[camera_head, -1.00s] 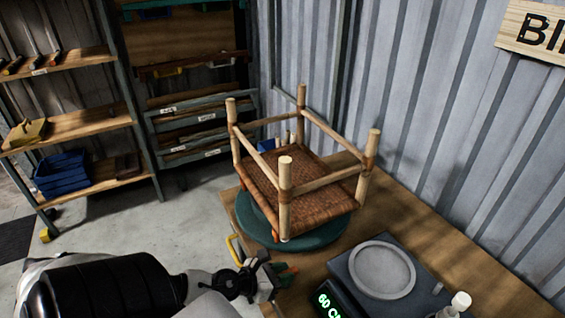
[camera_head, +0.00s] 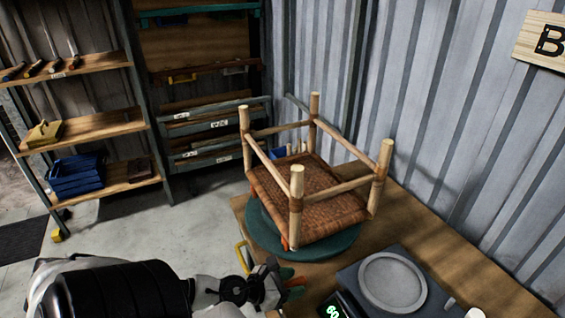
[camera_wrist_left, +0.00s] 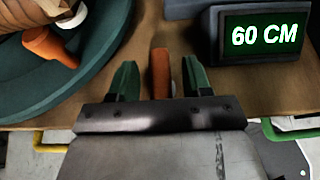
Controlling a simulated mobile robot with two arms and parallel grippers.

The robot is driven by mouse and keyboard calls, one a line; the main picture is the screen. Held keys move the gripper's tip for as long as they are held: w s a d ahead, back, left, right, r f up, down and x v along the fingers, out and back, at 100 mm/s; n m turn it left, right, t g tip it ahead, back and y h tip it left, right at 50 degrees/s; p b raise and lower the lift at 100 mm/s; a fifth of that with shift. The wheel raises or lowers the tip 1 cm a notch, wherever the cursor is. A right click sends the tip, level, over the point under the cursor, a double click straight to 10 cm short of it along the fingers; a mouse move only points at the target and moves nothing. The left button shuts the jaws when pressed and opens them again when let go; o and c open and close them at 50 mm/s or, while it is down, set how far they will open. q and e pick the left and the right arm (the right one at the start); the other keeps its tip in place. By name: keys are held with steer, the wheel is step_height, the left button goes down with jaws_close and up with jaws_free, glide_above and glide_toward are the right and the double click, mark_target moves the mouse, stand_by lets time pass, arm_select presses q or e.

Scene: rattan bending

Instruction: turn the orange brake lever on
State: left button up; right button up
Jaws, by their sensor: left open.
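The orange lever (camera_wrist_left: 160,72) stands upright between the open fingers of my left gripper (camera_wrist_left: 158,78) in the left wrist view, with gaps on both sides. In the head view my left gripper (camera_head: 288,279) is at the table edge just in front of the green turntable (camera_head: 335,248), with the orange lever (camera_head: 297,282) showing at its fingertips. A second orange piece (camera_wrist_left: 45,44) rests at the turntable rim, beside a chair leg. The lever's base is hidden. My right gripper is not in view.
A rattan chair frame (camera_head: 300,205) with upright posts sits on the turntable. A grey device with a round plate (camera_head: 392,281) stands to the right, beside a display reading 60 CM (camera_wrist_left: 264,34). A yellow bar (camera_head: 242,257) is at the table edge. Shelves (camera_head: 85,130) stand behind left.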

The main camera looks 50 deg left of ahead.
arm_select(q)
steer(key=shift+s+a+b, duration=0.15)
steer(key=shift+s+b, duration=0.15)
steer(key=shift+s, duration=0.25)
steer(key=b+v, duration=0.1)
steer(key=v, duration=0.2)
steer(key=shift+s+a+r+b, duration=0.1)
steer(key=shift+s+b, duration=0.25)
steer(key=shift+b, duration=0.05)
steer(key=p, duration=0.1)
glide_toward(289, 284)
steer(key=shift+s+r, duration=0.15)
steer(key=shift+r, duration=0.15)
steer(key=shift+f, duration=0.1)
